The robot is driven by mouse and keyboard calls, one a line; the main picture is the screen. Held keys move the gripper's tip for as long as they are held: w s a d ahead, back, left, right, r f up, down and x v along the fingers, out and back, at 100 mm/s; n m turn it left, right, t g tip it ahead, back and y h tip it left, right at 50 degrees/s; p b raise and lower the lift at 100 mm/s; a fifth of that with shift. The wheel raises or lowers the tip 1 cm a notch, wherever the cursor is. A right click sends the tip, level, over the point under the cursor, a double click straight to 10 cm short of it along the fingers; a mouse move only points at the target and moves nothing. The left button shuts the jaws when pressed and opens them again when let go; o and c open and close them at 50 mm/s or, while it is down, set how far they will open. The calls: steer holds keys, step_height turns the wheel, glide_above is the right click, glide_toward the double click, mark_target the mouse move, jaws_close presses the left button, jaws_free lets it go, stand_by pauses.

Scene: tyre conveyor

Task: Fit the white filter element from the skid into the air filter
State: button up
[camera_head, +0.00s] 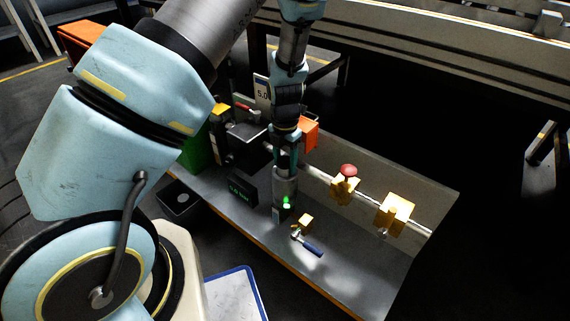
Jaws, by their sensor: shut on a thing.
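My gripper (287,160) points straight down over the skid, with its teal fingers at the top of a grey upright cylinder (285,188), which looks like the air filter's body. A green light shows low on its front. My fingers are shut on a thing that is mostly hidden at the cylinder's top. I take it for the white filter element, though its white surface cannot be made out. I cannot tell how deep it sits in the cylinder. No other white element is visible on the skid (345,272).
A pipe (318,176) runs along the skid's back wall, with a red-knobbed yellow fitting (346,188) and another yellow fitting (394,210). A black display box (241,189) stands left of the cylinder.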

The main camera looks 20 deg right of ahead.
steer(key=shift+f, duration=0.15)
steer(key=o, duration=1.4)
steer(key=shift+c, duration=0.2)
step_height(320, 180, up, 12)
steer(key=p, duration=0.4)
steer(key=s+a+r+m, duration=0.1)
steer(key=a+r+m, duration=0.3)
steer(key=a+m, duration=0.4)
steer(key=s+a+r+m+t, duration=0.1)
steer(key=a+r+m, duration=0.4)
steer(key=a+m, duration=0.3)
steer(key=s+a+r+m, duration=0.2)
steer(key=a+r+m, duration=0.3)
steer(key=a+m, duration=0.4)
steer(key=a, duration=0.5)
steer(key=shift+t, duration=0.3)
